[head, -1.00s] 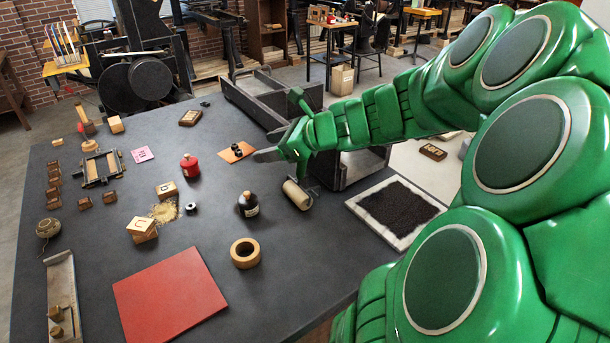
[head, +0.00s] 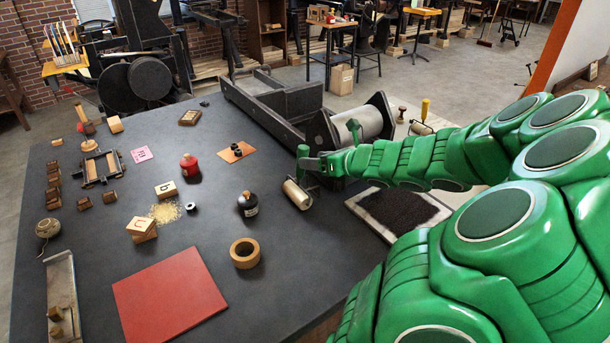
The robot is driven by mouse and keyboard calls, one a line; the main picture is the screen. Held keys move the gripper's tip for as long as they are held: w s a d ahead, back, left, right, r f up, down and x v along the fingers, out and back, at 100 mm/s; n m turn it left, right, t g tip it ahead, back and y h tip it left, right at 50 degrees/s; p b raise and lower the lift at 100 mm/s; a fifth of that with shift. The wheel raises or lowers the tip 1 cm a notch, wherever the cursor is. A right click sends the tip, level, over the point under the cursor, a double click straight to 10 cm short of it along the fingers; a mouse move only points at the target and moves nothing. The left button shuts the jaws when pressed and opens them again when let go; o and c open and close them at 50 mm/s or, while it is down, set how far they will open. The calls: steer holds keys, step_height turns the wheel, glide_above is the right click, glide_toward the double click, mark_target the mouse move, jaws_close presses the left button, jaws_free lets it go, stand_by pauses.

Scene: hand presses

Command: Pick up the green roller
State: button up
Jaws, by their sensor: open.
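I see no roller that is plainly green. A cream roller (head: 297,194) in a dark frame lies on the dark table (head: 95,250), near its right edge. My green gripper (head: 306,170) is close to this roller, at its upper right in the picture. Its fingers are small and partly hidden, and I cannot tell whether they touch the roller. It holds nothing that I can see. Another roller with a yellow handle (head: 424,110) shows behind my arm, beyond the press; its lower part is hard to make out.
The hand press (head: 265,105) stands close behind my gripper. The ink tray (head: 400,210) lies right of the cream roller, partly hidden by my arm.

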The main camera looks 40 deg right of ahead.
steer(key=shift+d+f+x, duration=0.1)
steer(key=shift+x, duration=2)
steer(key=shift+d+f+x, duration=0.1)
steer(key=shift+f+x, duration=0.05)
steer(key=shift+x, duration=1.9)
jaws_close()
